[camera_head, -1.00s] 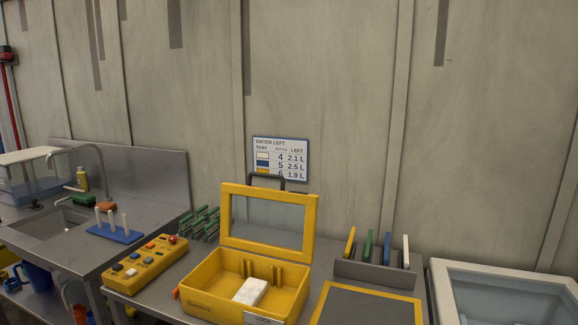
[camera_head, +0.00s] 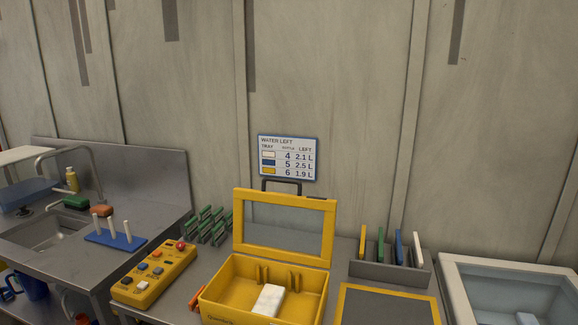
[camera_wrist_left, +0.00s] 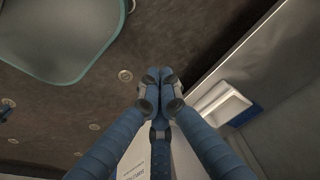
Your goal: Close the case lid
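The yellow case (camera_head: 228,293) stands on the grey bench with its lid (camera_head: 318,228) raised upright at the back. The lid has a yellow frame around a clear pane and a dark handle on top. A white block (camera_head: 269,300) lies inside the case. Neither gripper shows in the head view. In the left wrist view my left gripper (camera_wrist_left: 153,76) has its blue fingers drawn together at the tips, with nothing visible between them. It is over dark floor, and the case is not in that view. My right gripper is not in view.
A yellow button box (camera_head: 155,272) stands left of the case. Green racks (camera_head: 208,226) are behind it. A yellow-framed grey panel (camera_head: 388,308), a rack of coloured plates (camera_head: 390,270) and a white-rimmed basin (camera_head: 455,275) are at right. A sink (camera_head: 45,232) is at far left.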

